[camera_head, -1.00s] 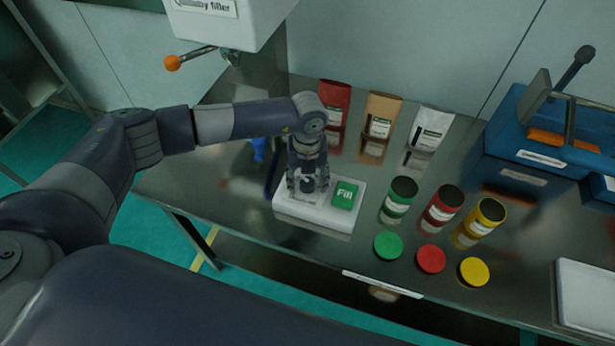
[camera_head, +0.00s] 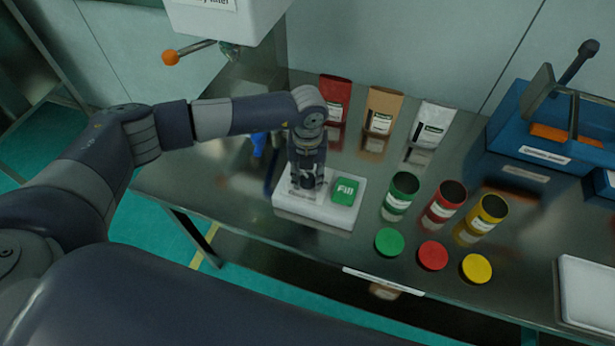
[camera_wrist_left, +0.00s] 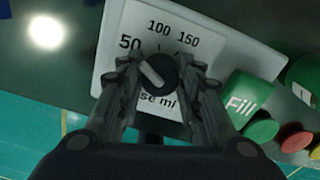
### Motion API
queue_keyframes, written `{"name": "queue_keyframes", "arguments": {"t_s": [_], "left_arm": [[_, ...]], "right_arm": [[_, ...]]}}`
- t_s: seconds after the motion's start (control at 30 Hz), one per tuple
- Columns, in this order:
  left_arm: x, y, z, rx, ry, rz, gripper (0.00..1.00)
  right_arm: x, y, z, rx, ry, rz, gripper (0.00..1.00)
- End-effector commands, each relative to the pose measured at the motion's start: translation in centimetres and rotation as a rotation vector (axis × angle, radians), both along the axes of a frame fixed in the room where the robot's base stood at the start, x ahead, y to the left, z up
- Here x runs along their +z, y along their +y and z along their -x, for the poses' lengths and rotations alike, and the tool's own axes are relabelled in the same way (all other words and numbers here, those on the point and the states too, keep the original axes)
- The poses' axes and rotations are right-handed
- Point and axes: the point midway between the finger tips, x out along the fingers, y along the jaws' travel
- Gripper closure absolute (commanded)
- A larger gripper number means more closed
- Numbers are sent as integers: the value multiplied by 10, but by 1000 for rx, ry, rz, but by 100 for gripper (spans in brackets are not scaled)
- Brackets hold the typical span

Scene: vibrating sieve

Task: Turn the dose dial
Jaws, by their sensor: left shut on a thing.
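The dose dial (camera_wrist_left: 158,74) is a dark round knob with a pale pointer line, on a white panel (camera_wrist_left: 112,75) marked 50, 100 and 150. In the left wrist view its pointer leans toward the upper left, on the side of the 50. My left gripper (camera_wrist_left: 155,82) is shut on the dial, one finger on each side. In the head view my left gripper (camera_head: 307,186) points down onto the white panel (camera_head: 330,217) and mostly hides the dial. A green Fill button (camera_head: 345,190) sits beside it on the panel. My right gripper is not in view.
Green (camera_head: 401,195), red (camera_head: 444,204) and yellow (camera_head: 486,213) open jars stand right of the panel, with matching lids in front. Three pouches (camera_head: 382,110) stand behind. A blue machine (camera_head: 535,140) is at the right. An orange-knobbed lever (camera_head: 170,58) hangs at the upper left.

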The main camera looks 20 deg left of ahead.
Motion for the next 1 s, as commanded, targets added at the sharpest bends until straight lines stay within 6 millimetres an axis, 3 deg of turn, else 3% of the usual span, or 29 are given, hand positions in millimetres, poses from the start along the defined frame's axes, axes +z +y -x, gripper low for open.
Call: {"name": "queue_keyframes", "arguments": {"t_s": [0.6, 1.0], "left_arm": [[-4, 0, -1, -487, -3, 0, 91], [-1, 0, -1, -655, -2, 0, 91]], "right_arm": [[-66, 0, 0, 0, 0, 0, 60], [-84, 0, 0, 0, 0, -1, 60]]}}
